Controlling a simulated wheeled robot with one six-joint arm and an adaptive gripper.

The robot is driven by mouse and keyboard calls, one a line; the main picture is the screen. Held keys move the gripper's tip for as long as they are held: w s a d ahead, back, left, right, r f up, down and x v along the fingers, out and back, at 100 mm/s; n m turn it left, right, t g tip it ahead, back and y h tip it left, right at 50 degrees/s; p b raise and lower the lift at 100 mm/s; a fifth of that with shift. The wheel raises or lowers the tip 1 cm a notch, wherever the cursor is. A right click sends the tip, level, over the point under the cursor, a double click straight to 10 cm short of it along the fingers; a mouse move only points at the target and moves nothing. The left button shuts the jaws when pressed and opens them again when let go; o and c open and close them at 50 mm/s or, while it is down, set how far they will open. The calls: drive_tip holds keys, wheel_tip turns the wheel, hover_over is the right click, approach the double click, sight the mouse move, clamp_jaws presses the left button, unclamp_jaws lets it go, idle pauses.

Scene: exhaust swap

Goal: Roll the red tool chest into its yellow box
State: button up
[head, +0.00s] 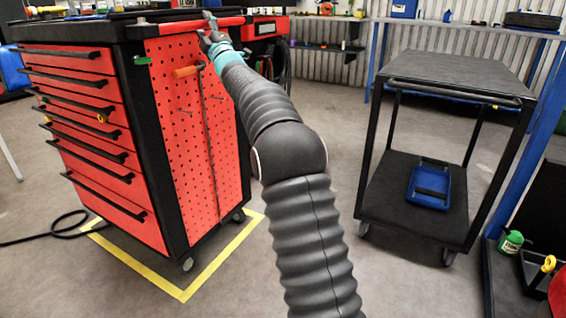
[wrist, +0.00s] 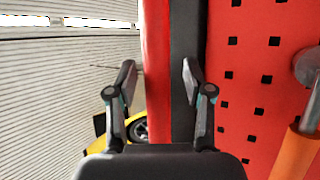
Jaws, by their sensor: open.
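The red tool chest (head: 92,160) stands upright at the left in the head view, with a black frame, several drawers and a perforated side panel. Its red push bar (head: 190,27) runs along the top of that side. The yellow box (head: 183,293) is a taped floor outline under and around the chest. My gripper (head: 209,25) is at the bar. In the wrist view, the open fingers (wrist: 158,78) are either side of the red bar (wrist: 155,50); contact cannot be told.
A black cart (head: 445,75) with a blue case (head: 430,185) on its lower shelf stands at the right. A black cable (head: 55,232) lies on the floor left of the chest. An orange-handled tool (head: 187,71) hangs on the panel.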

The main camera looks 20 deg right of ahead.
drive_tip(key=b+v, duration=0.3)
drive_tip(key=v, duration=1)
idle(0.5)
